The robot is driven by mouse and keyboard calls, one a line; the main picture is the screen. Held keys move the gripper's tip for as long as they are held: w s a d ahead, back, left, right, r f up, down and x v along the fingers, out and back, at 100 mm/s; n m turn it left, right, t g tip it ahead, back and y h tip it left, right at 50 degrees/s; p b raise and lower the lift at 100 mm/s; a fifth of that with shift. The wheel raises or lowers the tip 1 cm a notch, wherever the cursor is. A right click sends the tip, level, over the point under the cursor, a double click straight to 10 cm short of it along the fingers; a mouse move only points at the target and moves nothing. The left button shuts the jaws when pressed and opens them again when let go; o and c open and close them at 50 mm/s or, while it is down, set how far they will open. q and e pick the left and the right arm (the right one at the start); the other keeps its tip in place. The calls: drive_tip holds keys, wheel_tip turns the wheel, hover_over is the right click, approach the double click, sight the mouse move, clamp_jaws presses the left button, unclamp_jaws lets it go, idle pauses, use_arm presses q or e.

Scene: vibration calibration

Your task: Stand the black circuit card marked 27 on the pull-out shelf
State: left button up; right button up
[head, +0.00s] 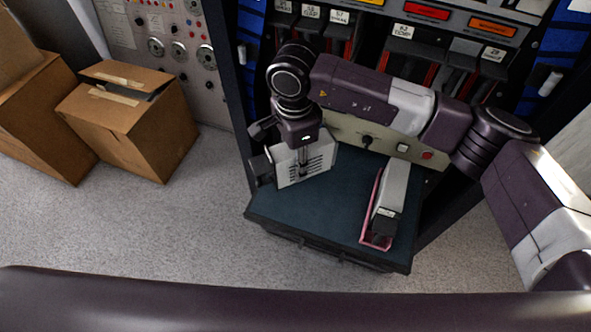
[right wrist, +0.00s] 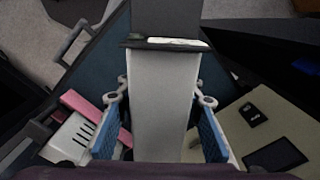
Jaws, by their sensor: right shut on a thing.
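My right gripper (head: 301,146) reaches over the left part of the dark teal pull-out shelf (head: 325,212). It is shut on a card (head: 312,160) with a pale slotted face. In the right wrist view the held card (right wrist: 160,95) is pale grey between the blue-padded fingers, with a black end bar and white label. I cannot read its number. It is upright over the shelf's back left area; whether it touches the shelf is unclear. My left gripper is out of view.
Another pale card (head: 393,188) in a pink frame (head: 376,240) stands on the shelf's right side. A beige panel (head: 345,130) is behind the shelf. Cardboard boxes (head: 125,118) stand on the floor at left. The shelf's front middle is clear.

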drive_tip(key=shift+f, duration=0.6)
wheel_tip(320, 180, down, 3)
drive_tip(key=shift+f+p, duration=0.15)
drive_tip(key=shift+p, duration=0.25)
drive_tip(key=shift+f, duration=0.4)
drive_tip(key=shift+f, duration=0.2)
drive_tip(key=o, duration=1.4)
drive_tip(key=shift+c, duration=0.2)
drive_tip(key=shift+r, duration=0.1)
